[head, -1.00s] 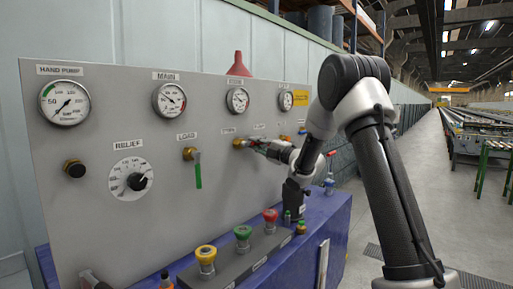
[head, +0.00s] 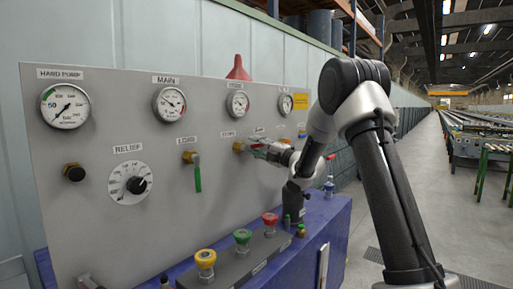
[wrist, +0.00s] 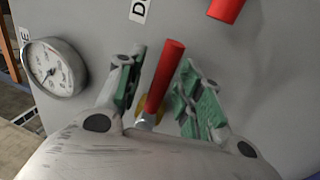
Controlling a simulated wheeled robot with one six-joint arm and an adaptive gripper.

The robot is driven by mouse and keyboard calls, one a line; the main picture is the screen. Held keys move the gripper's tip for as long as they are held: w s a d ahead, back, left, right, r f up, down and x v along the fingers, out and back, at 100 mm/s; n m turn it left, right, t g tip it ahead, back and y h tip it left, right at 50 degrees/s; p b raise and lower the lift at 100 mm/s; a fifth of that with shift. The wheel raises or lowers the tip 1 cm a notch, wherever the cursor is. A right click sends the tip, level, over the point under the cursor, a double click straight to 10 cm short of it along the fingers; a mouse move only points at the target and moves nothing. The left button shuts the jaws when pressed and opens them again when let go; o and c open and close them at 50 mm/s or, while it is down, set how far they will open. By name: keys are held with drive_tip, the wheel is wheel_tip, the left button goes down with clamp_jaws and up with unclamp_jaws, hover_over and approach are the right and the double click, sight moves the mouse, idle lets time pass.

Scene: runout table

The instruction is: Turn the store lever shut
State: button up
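The store lever (wrist: 164,78) is a red handle that points away from its brass valve (head: 239,146) under the store label (head: 227,134). In the head view the handle lies roughly sideways to the right of the valve. My gripper (wrist: 160,85) has green-padded fingers, one on each side of the red handle. The fingers stand apart, with visible gaps to the handle, so it is around the lever without gripping it. In the head view my gripper (head: 266,150) is in front of the panel, beside the valve. The lever's pivot is partly hidden behind my gripper in the wrist view.
A second red handle (wrist: 228,8) is close by in the wrist view, near a label beginning with D (wrist: 140,8). A gauge (wrist: 54,66) is to the left. The green load lever (head: 197,178) hangs down. Mushroom buttons (head: 242,237) stand below the panel (head: 120,225).

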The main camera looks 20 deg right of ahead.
drive_tip(key=v, duration=1.2)
